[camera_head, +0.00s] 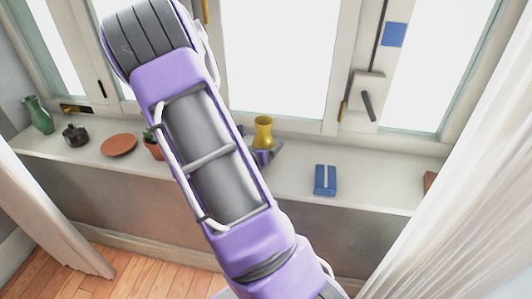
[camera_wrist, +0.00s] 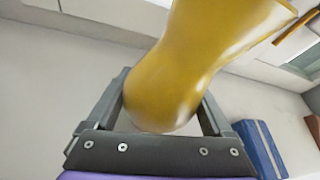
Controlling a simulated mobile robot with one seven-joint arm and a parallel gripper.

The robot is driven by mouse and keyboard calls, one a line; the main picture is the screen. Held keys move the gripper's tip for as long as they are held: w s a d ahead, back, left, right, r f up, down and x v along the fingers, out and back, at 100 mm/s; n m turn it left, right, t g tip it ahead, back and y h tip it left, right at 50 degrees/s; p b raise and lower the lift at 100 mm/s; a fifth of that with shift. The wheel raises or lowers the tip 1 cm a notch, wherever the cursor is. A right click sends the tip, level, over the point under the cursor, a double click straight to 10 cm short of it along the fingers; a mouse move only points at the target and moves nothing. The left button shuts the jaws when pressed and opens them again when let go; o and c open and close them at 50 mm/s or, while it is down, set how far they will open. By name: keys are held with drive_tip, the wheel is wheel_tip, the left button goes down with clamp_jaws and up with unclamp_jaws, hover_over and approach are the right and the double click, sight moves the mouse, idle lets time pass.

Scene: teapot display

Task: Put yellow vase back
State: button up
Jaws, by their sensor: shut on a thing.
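The yellow vase (camera_head: 263,131) shows just right of my arm in the head view, near the window sill. It fills the upper middle of the wrist view (camera_wrist: 185,75), between the two fingers. My gripper (camera_wrist: 163,105) is shut on the vase's lower body. In the head view my gripper (camera_head: 263,152) is partly hidden behind my arm. The vase looks about upright there. Whether its base touches the sill (camera_head: 295,178) cannot be told.
On the sill's left stand a green vase (camera_head: 38,115), a dark teapot (camera_head: 75,134), a terracotta plate (camera_head: 118,145) and a partly hidden potted plant (camera_head: 153,146). A blue block-like object (camera_head: 325,180) stands to the right. Bare sill lies between it and the gripper. White curtains (camera_head: 455,150) hang at right.

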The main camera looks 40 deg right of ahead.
drive_tip(key=shift+f, duration=0.65)
drive_tip(key=o, duration=1.5)
drive_tip(key=shift+f, duration=0.15)
drive_tip(key=shift+a+r, duration=0.15)
drive_tip(key=shift+r, duration=0.05)
drive_tip(key=p+v, duration=0.2)
drive_tip(key=v, duration=0.9)
drive_tip(key=shift+s+a+r, duration=0.1)
drive_tip(key=shift+s+a, duration=0.15)
drive_tip(key=shift+a, duration=0.05)
